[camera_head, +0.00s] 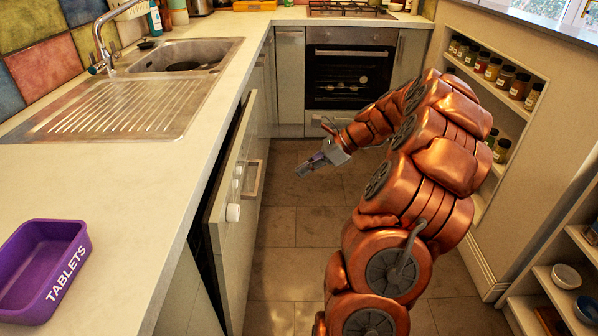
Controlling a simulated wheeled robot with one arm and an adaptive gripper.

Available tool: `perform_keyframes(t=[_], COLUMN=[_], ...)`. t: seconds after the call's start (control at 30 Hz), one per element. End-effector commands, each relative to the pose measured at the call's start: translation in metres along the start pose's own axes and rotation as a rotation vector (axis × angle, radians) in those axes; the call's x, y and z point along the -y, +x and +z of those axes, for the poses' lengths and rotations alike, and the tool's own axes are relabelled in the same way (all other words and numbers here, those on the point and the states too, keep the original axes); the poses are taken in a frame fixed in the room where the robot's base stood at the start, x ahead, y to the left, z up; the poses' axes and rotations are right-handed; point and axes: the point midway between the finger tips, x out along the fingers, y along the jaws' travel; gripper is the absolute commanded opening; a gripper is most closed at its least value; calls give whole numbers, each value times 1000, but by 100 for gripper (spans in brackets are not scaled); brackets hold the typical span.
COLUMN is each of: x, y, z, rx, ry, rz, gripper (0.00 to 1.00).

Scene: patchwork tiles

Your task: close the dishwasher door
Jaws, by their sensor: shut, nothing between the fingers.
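The dishwasher door (237,222) is the pale front panel under the left counter. It stands ajar, its top leaning out a little, with a dark gap between it and the counter edge. It carries a bar handle (254,181) and white knobs (233,212). My gripper (301,171) is shut and empty, over the floor to the right of the door. Its fingers point left toward the door and appear apart from it. The dishwasher's inside is hidden.
The counter (150,215) holds a sink (180,58) and a purple "TABLETS" tray (42,265). An oven (350,77) stands at the back. Shelves with jars (507,78) and bowls (566,276) line the right. The tiled floor (285,260) beside the door is clear.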

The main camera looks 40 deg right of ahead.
Motion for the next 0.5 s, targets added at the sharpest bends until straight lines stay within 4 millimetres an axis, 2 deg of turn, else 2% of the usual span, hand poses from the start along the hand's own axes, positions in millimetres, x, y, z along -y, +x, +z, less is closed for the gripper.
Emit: perform_keyframes(t=[0.1, 0.43, 0.5], x=[-2, -2, -2], y=[24, 81, 87], z=[-1, -1, 9], rx=[2, 0, 0], ry=[0, 0, -4], rz=[8, 6, 5], gripper=[0, 0, 0])
